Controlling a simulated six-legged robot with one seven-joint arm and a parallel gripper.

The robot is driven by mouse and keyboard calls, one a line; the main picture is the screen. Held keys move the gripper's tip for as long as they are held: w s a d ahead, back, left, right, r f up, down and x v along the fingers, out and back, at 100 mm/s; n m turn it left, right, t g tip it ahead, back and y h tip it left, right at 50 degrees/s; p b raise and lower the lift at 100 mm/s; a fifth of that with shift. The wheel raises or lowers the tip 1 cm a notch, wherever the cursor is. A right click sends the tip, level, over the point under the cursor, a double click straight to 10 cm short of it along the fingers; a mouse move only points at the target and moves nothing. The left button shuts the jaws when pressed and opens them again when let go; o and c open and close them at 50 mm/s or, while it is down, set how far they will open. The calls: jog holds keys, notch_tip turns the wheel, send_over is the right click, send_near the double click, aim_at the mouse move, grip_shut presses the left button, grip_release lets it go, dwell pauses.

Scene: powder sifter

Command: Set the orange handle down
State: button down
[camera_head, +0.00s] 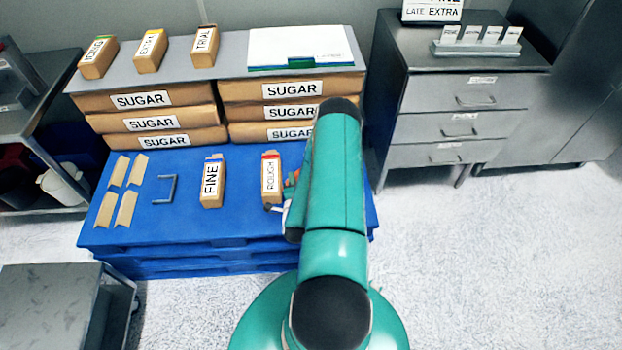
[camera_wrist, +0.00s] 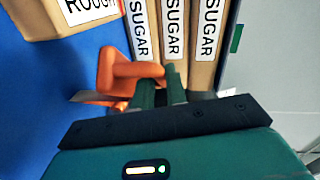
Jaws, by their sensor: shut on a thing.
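The orange handle (camera_wrist: 120,75) shows in the wrist view, with a grey metal piece at its left end. My gripper (camera_wrist: 160,90) is shut on it, with the green fingers at the handle's right part. In the head view, a small part of the orange handle (camera_head: 291,179) shows just right of the ROUGH box (camera_head: 271,178), above the blue pallet (camera_head: 240,230). My arm hides most of the handle and the gripper there. I cannot tell whether the handle touches the pallet.
The FINE box (camera_head: 212,183) stands left of the ROUGH box. Stacked SUGAR bags (camera_head: 150,122) stand behind. A grey drawer cabinet (camera_head: 460,110) is at the right. Bare blue pallet shows in front of the boxes.

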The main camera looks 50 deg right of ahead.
jog(key=d+f, duration=0.1)
jog(key=d, duration=0.1)
jog(key=w+d+f, duration=0.1)
jog(key=d, duration=0.2)
jog(key=d+f, duration=0.1)
jog(key=d, duration=0.1)
jog(key=shift+w+d+f, duration=0.15)
jog(key=shift+w+d, duration=0.05)
jog(key=shift+w, duration=0.15)
jog(key=d+f, duration=0.1)
jog(key=f, duration=0.1)
jog(key=d+f, duration=0.1)
jog(key=d, duration=0.1)
jog(key=w+d+f, duration=0.1)
jog(key=f, duration=0.1)
jog(key=shift+d+f, duration=0.25)
jog(key=shift+f, duration=0.1)
jog(key=shift+d+f, duration=0.2)
jog(key=shift+f, duration=1.45)
jog(key=shift+f, duration=0.15)
jog(key=c, duration=1.4)
grip_release()
